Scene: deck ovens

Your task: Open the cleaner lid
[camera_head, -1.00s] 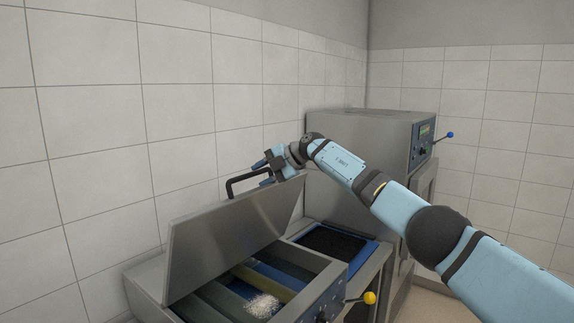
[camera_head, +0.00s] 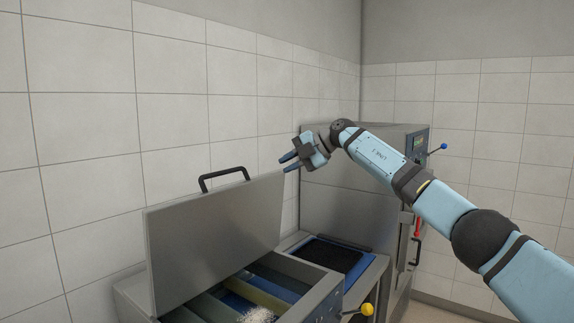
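The cleaner lid (camera_head: 215,235) is a flat steel panel, raised and standing steeply tilted over the cleaner. Its black handle (camera_head: 223,175) sits on its top edge. Inside the open cleaner are blue and olive bars and a pale heap (camera_head: 259,314) at the lower edge of the view. My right gripper (camera_head: 285,163) is to the right of the handle and a little above it, apart from the lid. My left gripper does not show.
A steel oven (camera_head: 345,190) with a control panel and a blue-knobbed lever (camera_head: 443,147) stands behind my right arm. A blue-framed dark tray (camera_head: 332,256) lies right of the cleaner. A yellow knob (camera_head: 367,309) sticks out at the cleaner's front. A tiled wall is close behind.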

